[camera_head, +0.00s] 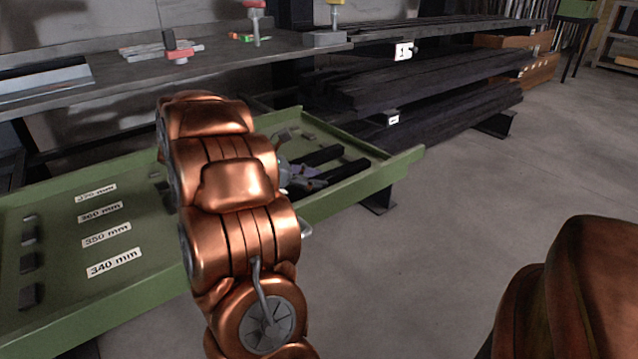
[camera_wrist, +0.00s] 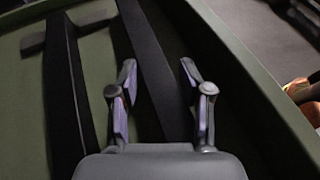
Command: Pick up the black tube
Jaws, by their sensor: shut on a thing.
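Two black tubes lie in the right end of the green tray (camera_head: 404,159). In the wrist view, one black tube (camera_wrist: 150,50) runs between the two fingers of my gripper (camera_wrist: 159,63). My gripper is shut on this tube, one finger on each side. The other tube (camera_wrist: 62,85) lies to the left, apart from the fingers. In the head view my gripper (camera_head: 305,180) is low in the tray by the tubes (camera_head: 343,173), partly hidden behind my copper arm. The held tube's near end is hidden by the gripper body in the wrist view.
The tray's raised green rim stands close to the right of my gripper. Length labels (camera_head: 113,262) and small dark blocks line the tray's left part. A grey shelf (camera_head: 300,48) with clamps stands behind, with dark bars (camera_head: 430,85) stacked at right. Floor is clear at right.

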